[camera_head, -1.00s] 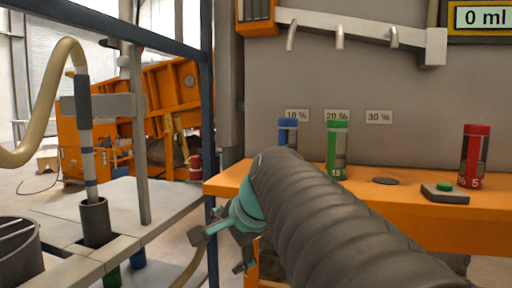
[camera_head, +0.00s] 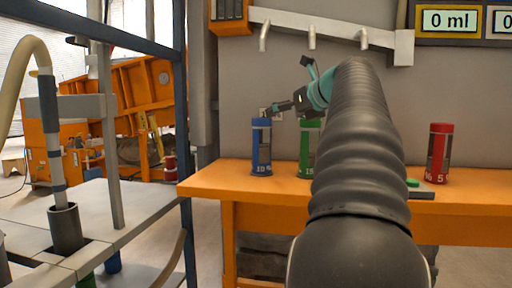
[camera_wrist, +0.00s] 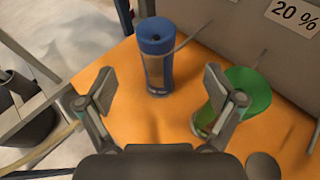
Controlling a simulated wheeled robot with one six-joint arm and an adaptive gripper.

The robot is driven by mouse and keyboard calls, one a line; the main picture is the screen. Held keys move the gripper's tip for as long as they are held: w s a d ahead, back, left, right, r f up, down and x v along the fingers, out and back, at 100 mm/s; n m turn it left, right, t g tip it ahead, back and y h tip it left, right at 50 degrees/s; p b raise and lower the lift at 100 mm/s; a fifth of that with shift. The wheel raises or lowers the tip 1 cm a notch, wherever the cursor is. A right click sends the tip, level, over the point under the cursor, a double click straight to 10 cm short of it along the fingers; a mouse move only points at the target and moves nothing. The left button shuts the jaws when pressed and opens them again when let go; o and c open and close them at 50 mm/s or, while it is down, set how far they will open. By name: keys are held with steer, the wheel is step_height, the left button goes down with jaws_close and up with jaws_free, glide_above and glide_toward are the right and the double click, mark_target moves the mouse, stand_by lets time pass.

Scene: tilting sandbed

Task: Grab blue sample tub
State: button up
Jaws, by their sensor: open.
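The blue sample tub (camera_head: 261,147) stands upright on the orange bench near its left end. In the wrist view the blue tub (camera_wrist: 156,60) is ahead of my gripper, roughly between the two fingers but beyond their tips. My gripper (camera_wrist: 158,88) is open and empty. In the head view my gripper (camera_head: 277,107) is at the height of the tub's top, partly overlapping it in the picture. No contact with the tub shows.
A green tub (camera_head: 307,150) stands right of the blue one, close to my right finger in the wrist view (camera_wrist: 240,95). A red tub (camera_head: 438,153) stands further right on the orange bench (camera_head: 215,179). The wall is behind. A white table with a hose tube is at left.

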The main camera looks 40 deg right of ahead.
mark_target(262, 124)
steer(key=x, duration=0.5)
steer(key=shift+w+f, duration=0.1)
steer(key=shift+w, duration=0.15)
steer(key=shift+b+x, duration=0.3)
steer(key=shift+x, duration=2.4)
steer(key=shift+s+a, duration=0.1)
steer(key=shift+a, duration=0.15)
jaws_close()
